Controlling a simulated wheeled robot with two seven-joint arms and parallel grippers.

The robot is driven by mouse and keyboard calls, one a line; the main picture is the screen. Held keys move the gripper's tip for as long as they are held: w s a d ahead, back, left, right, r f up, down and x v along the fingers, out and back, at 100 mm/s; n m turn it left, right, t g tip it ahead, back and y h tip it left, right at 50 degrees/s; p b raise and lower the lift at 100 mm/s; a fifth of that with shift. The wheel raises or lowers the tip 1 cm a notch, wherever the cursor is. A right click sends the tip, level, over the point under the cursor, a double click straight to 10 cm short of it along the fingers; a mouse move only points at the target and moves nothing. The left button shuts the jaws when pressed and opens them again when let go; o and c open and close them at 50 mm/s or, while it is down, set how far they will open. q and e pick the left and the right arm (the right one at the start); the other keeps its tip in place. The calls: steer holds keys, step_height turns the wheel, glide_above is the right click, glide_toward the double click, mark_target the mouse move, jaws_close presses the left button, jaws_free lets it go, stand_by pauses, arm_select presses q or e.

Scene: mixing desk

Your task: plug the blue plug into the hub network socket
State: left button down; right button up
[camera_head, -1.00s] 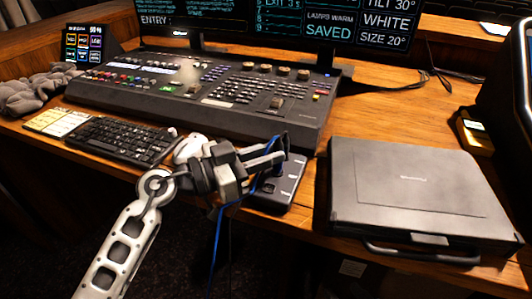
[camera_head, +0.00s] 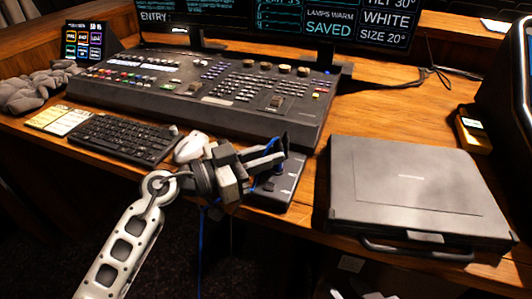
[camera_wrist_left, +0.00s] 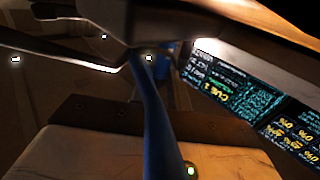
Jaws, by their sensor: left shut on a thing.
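My left gripper (camera_head: 270,157) is shut on the blue plug, just above the dark hub (camera_head: 284,191). Its fingers hide most of the plug; a small patch of blue shows between them in the head view. The blue cable (camera_head: 202,232) hangs down past the desk's front edge. In the left wrist view the cable (camera_wrist_left: 158,130) runs up to the fingers, across the front of a pale box with a dark riveted strip. I cannot tell whether the plug touches a socket; the hub's network socket is not clearly visible.
A closed grey laptop case (camera_head: 412,190) lies right of the hub. The mixing console (camera_head: 200,95) stands behind. A keyboard (camera_head: 122,138) and white mouse (camera_head: 190,147) lie to the left. Bare wood shows between hub and case.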

arm_select(q)
steer(key=shift+f, duration=0.3)
steer(key=c, duration=1.3)
jaws_free()
steer(key=shift+o, duration=0.2)
